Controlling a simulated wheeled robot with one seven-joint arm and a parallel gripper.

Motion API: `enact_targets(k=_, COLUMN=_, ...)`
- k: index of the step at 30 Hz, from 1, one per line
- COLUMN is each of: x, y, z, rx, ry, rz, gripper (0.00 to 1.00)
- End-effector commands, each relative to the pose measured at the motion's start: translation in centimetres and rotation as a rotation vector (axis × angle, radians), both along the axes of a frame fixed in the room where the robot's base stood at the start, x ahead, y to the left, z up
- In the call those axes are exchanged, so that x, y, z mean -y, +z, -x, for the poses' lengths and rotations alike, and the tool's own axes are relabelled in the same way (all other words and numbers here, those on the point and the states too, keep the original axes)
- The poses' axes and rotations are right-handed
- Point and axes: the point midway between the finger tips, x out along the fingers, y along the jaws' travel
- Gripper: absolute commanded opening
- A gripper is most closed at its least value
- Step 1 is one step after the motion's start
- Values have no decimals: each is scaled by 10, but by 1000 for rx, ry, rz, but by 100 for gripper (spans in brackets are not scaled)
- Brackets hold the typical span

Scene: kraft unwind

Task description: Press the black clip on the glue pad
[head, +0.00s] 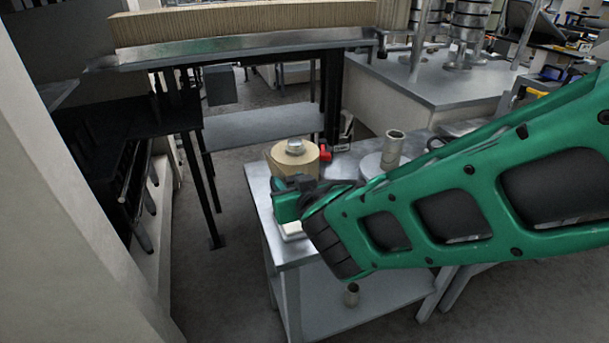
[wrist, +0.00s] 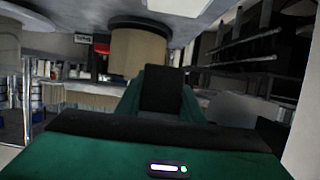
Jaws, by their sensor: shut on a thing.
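My green gripper (head: 288,198) is over the near left corner of the grey metal table (head: 262,212), in front of the tan roll. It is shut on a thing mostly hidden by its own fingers. A dark piece (head: 304,183) shows at its fingertips, and I take it for the black clip. In the wrist view a black block (wrist: 161,88) stands between green parts; I cannot tell whether it is finger or clip. A small white item (head: 292,232), possibly the glue pad, shows partly below the gripper; contact with it cannot be told.
A tan roll (head: 282,160) with a metal core stands close behind the gripper, also in the wrist view (wrist: 138,53). A red item (head: 325,152) sits beside it. A metal cup (head: 394,142) stands farther right. A tall frame (head: 210,130) rises behind; floor at left is free.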

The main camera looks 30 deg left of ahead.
Motion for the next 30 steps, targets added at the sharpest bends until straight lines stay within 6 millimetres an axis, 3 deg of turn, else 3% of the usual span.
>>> enact_targets(k=18, x=0, y=-52, z=0, rx=-1, ry=0, rz=2, gripper=10)
enact_targets(k=30, x=0, y=-56, z=0, rx=0, ry=0, rz=0, gripper=10)
